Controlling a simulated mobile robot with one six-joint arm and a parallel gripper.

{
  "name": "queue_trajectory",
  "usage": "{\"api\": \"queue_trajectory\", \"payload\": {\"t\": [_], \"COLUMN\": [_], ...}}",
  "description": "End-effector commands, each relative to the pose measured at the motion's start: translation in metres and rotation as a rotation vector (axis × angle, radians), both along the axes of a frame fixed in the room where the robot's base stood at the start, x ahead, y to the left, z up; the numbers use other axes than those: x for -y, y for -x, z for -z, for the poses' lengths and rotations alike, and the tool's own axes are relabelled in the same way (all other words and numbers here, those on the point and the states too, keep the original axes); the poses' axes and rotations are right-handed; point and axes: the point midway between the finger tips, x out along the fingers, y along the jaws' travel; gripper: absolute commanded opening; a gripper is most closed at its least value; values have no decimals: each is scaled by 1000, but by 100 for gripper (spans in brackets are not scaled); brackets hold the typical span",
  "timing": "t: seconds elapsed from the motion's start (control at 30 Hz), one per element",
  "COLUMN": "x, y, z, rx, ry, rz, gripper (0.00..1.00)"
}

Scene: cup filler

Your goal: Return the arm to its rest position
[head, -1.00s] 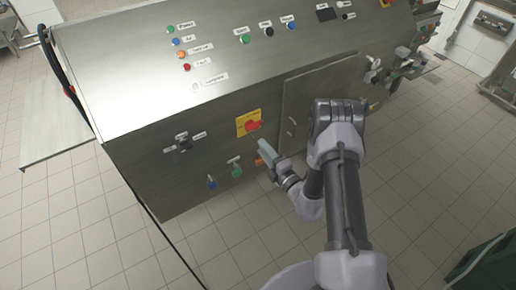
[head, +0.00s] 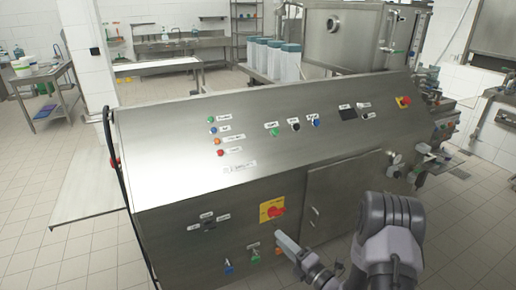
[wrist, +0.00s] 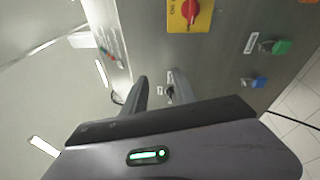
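My gripper (head: 287,243) hangs in front of the lower front face of the steel machine (head: 160,225), just below and right of the red rotary switch on its yellow plate (head: 272,210). In the wrist view my gripper's two dark fingers (wrist: 158,80) stand apart with nothing between them. A small black switch on the panel shows beyond the gap. The red switch also shows at the top of the wrist view (wrist: 190,12). My arm is bent at the lower right of the head view, and its lower links are out of frame.
Green (head: 255,260) and blue (head: 229,268) buttons sit low on the panel near my gripper. A closed cabinet door (head: 340,195) is to the right. Clear tiled floor (head: 50,265) lies left.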

Motion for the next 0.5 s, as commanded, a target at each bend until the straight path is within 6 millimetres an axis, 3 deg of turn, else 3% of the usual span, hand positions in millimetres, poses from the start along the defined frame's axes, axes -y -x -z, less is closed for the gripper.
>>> {"api": "queue_trajectory", "payload": {"t": [0.03, 0.1, 0.17, 0.2, 0.27, 0.33, 0.4, 0.5], "x": [-29, -74, -108, -125, -140, -139, -122, -83], "y": [6, 34, 74, 106, 157, 210, 252, 285], "z": [-44, -100, -139, -160, -180, -190, -193, -197], "rx": [94, 253, 418, 546, 746, 987, 1232, 1542], "ry": [98, 283, 472, 618, 843, 1121, 1413, 1822], "rz": [-129, -350, -549, -685, -877, -1084, -1268, -1489], "gripper": [34, 34, 34, 34, 34, 34, 34, 34]}}
